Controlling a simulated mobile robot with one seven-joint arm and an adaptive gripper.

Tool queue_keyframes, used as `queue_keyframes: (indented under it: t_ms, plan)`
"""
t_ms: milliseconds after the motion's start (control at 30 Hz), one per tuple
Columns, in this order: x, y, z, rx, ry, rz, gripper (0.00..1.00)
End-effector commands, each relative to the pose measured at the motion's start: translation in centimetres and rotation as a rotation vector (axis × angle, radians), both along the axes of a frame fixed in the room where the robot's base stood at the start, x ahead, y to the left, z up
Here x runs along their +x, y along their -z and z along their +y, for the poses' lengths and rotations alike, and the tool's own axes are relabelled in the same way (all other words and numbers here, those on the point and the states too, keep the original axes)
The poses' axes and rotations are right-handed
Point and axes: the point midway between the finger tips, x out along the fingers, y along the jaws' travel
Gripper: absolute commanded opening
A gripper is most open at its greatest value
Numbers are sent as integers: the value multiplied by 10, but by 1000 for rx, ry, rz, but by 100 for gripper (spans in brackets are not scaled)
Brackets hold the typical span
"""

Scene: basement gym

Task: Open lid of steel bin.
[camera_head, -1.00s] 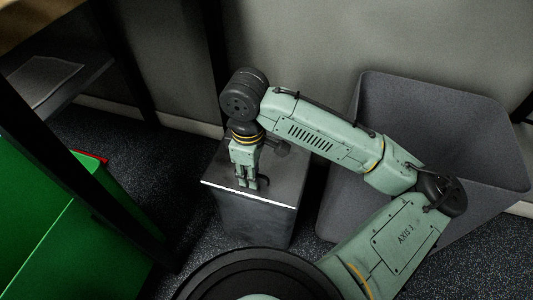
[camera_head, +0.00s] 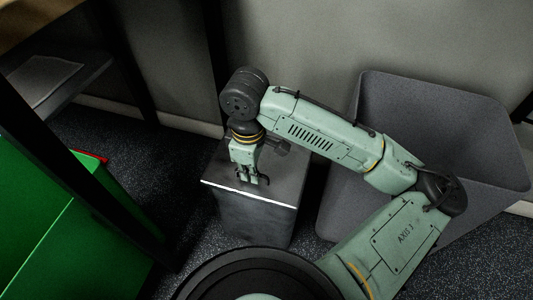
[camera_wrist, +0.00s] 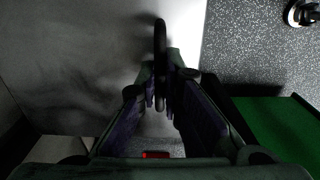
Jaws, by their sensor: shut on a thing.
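The steel bin (camera_head: 253,219) is a dark grey box standing on the floor, with a flat lid (camera_head: 286,178) and a bright front edge. The lid lies level and looks down on the bin. My gripper (camera_head: 253,181) points down at the lid's front half. In the wrist view my gripper (camera_wrist: 163,98) is shut on a black bar-like handle (camera_wrist: 160,42) that stands up from the grey lid (camera_wrist: 75,75). The fingers hide part of the handle.
A large grey open container (camera_head: 440,120) stands to the right, behind my arm. A green box (camera_head: 75,240) and a dark shelf frame (camera_head: 125,75) are on the left. The wall is close behind. Speckled floor shows between the bin and the green box.

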Motion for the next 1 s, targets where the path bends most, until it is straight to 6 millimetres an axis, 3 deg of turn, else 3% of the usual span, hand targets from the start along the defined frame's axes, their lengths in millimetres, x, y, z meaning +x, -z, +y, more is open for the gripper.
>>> queue_keyframes:
  t_ms: [700,1000]
  plan:
    - [17,-48,-7,40,4,93,0]
    - [19,-49,-8,46,2,108,0]
